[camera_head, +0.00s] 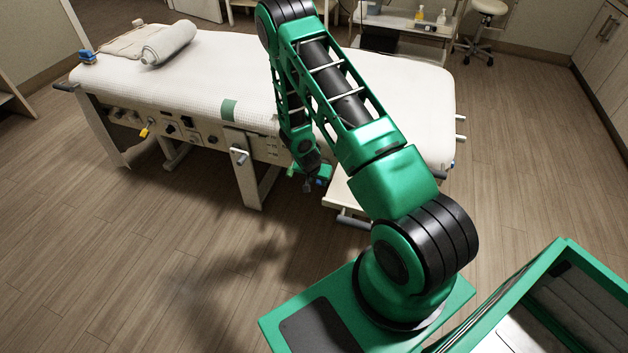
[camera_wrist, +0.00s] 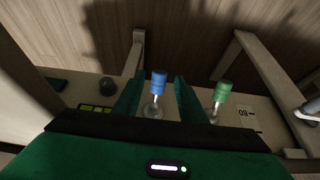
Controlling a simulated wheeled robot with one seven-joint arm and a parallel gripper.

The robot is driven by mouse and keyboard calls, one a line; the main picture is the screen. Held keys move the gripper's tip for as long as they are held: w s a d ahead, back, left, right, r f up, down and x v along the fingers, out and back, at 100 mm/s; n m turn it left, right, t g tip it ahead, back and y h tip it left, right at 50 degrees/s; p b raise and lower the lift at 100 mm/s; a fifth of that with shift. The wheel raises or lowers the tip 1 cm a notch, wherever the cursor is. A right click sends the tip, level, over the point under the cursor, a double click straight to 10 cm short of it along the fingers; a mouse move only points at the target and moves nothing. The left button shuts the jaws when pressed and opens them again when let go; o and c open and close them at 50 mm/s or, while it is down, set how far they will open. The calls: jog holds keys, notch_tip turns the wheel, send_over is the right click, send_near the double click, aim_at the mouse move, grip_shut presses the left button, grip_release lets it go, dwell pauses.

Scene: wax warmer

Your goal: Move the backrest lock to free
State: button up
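The white treatment bed (camera_head: 225,80) has a side panel with several controls. My gripper (camera_head: 312,183) is low at the right part of that panel. In the wrist view my gripper (camera_wrist: 158,90) has its two green fingers apart. A lever with a blue knob (camera_wrist: 158,82) stands in the gap between them, with space seen on both sides. A lever with a green knob (camera_wrist: 221,91) is just right of the right finger. I cannot tell which control is the backrest lock, and no readable label names it. Contact with the blue knob is not visible.
A yellow-tipped lever (camera_head: 146,130) sits farther left on the panel. A dark round knob (camera_wrist: 106,87) lies left of the fingers in the wrist view. A bed leg (camera_head: 246,182) and a low step (camera_head: 345,200) stand near my gripper. The wooden floor (camera_head: 130,260) in front is clear.

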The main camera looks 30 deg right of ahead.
aim_at(318, 183)
jog(key=shift+x, duration=2.05)
jog(key=shift+c, duration=0.5)
jog(key=c, duration=0.8)
jog(key=shift+d+v, duration=0.1)
jog(key=shift+v, duration=0.6)
jog(key=shift+d+v, duration=0.15)
jog(key=shift+v, duration=0.55)
jog(key=shift+w+d+r, duration=0.1)
jog(key=shift+w+r, duration=0.05)
jog(key=shift+r, duration=0.7)
jog(key=shift+w+d+r, duration=0.15)
jog(key=shift+r, duration=0.75)
jog(key=o, duration=0.9)
jog(key=shift+a, duration=0.1)
jog(key=shift+v, duration=2.95)
